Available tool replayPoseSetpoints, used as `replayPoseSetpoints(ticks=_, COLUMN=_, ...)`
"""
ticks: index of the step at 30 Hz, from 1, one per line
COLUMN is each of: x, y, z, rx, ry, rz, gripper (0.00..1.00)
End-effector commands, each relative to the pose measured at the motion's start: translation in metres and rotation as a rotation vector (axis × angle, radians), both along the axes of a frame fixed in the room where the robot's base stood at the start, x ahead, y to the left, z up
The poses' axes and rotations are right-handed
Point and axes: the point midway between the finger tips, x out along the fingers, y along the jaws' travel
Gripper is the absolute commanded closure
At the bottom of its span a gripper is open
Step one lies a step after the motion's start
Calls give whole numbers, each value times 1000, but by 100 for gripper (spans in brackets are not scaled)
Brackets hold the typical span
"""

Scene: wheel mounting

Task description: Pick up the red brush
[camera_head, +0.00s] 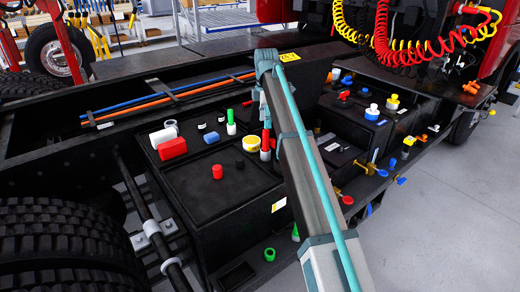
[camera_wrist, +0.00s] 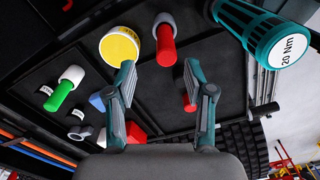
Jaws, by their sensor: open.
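The red brush (camera_wrist: 166,45) has a red handle and a pale grey head. In the wrist view it is at the top middle, just beyond the fingertips and roughly in line with the gap between them. My gripper (camera_wrist: 159,72) is open and empty, one finger on each side of the gap. In the head view my gripper (camera_head: 264,108) points down over the black box top, and the red brush (camera_head: 265,154) shows just below it, partly hidden by my arm. I cannot tell the exact height between them.
A yellow-topped white tub (camera_wrist: 120,46) stands left of the brush. A green brush (camera_wrist: 62,90), a red knob (camera_wrist: 190,102) and a red block (camera_head: 172,149) are nearby. A teal cylinder marked 20 Nm (camera_wrist: 285,45) is at the right. The box's front left is mostly clear.

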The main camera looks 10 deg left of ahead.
Motion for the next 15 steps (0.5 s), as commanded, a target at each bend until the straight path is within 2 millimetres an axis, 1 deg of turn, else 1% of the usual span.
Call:
replayPoseSetpoints(ticks=9, x=-2, y=-1, z=-43, rx=-1, ry=2, rz=-3, gripper=47)
replayPoseSetpoints(ticks=15, x=-2, y=-1, z=-54, rx=0, ry=0, rz=-3, gripper=47)
